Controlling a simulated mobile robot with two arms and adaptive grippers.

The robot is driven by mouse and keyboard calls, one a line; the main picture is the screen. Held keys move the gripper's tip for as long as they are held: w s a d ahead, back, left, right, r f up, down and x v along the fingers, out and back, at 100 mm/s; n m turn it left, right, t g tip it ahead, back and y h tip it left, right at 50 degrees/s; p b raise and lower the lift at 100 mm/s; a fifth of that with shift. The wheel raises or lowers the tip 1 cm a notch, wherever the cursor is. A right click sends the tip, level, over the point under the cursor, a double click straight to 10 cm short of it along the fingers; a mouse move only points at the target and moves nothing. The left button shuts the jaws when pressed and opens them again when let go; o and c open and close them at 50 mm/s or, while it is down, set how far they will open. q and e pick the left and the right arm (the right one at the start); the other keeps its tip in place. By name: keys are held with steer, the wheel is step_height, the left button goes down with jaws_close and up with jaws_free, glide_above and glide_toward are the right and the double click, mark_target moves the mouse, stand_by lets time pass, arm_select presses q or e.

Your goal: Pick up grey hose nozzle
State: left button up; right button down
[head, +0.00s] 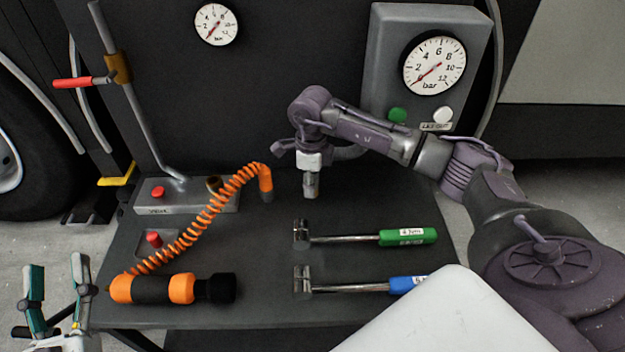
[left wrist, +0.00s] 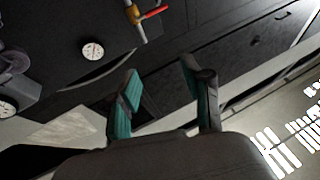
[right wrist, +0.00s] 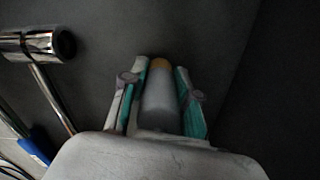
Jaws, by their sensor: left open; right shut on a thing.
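The grey hose nozzle (right wrist: 160,103) is a smooth grey cylinder with a brass-coloured tip. It lies between the teal-padded fingers of my right gripper (right wrist: 161,68), which is shut on it. In the head view, my right gripper (head: 309,178) is above the back middle of the dark bench, pointing down. The nozzle is hard to tell apart from the fingers there. My left gripper (head: 56,268) is open and empty at the bench's left front corner. Its two spread fingers also show in the left wrist view (left wrist: 160,75).
On the bench (head: 350,215) lie a green-handled hammer-like tool (head: 405,237), a blue-handled one (head: 345,288), and an orange-black torch-like tool (head: 150,289). An orange coiled hose (head: 205,220) arches behind it. A valve block (head: 215,200) stands left. A gauge box (head: 435,65) stands behind.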

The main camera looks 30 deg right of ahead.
steer(key=shift+r, duration=0.15)
steer(key=shift+r, duration=0.25)
step_height(320, 180, up, 4)
steer(key=shift+f+p, duration=0.1)
steer(key=shift+p, duration=0.8)
arm_select(q)
steer(key=s+a+f+g+y+p, duration=0.1)
steer(key=s+a+f+g+y, duration=0.1)
steer(key=f+g, duration=0.45)
steer(key=s+a+f+g+y+p, duration=0.15)
steer(key=f+g, duration=0.25)
steer(key=f, duration=0.5)
steer(key=s+a+f+g+y+p, duration=0.1)
steer(key=s+a+f+g, duration=0.1)
steer(key=s, duration=0.4)
steer(key=s+a+f+g+y+p, duration=0.1)
steer(key=s+f+g+p, duration=0.1)
steer(key=s+g, duration=0.3)
steer(key=shift+s+a+f+n, duration=0.35)
steer(key=shift+n, duration=0.05)
arm_select(e)
steer(key=s+d+r, duration=0.5)
steer(key=s+r, duration=0.5)
steer(key=r, duration=0.1)
steer(key=shift+d, duration=0.4)
